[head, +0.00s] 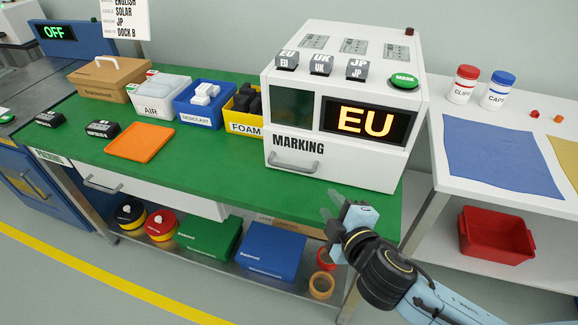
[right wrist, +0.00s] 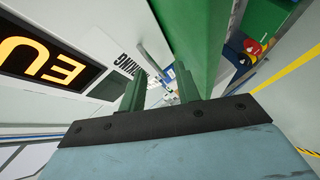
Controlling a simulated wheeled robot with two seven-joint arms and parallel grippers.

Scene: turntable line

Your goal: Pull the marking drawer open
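The marking drawer (head: 330,168) is the lower front of the white marking machine (head: 440,75), labelled MARKING, with a grey bar handle (head: 295,166) at its lower left. It looks shut, flush with the front. My right gripper (head: 332,206) is in front of the machine, to the right of and lower in the picture than the handle, and apart from it. In the right wrist view the fingers (right wrist: 160,92) are spread with nothing between them. The handle (right wrist: 152,60) and the EU display (right wrist: 45,62) show beyond and left of them. My left gripper is not in view.
The machine stands on a green bench (head: 240,182). An orange tray (head: 140,142) and the foam bin (head: 243,122) lie to its left. The bench has its own drawer (head: 150,190) below. A white side table (head: 480,190) stands at right.

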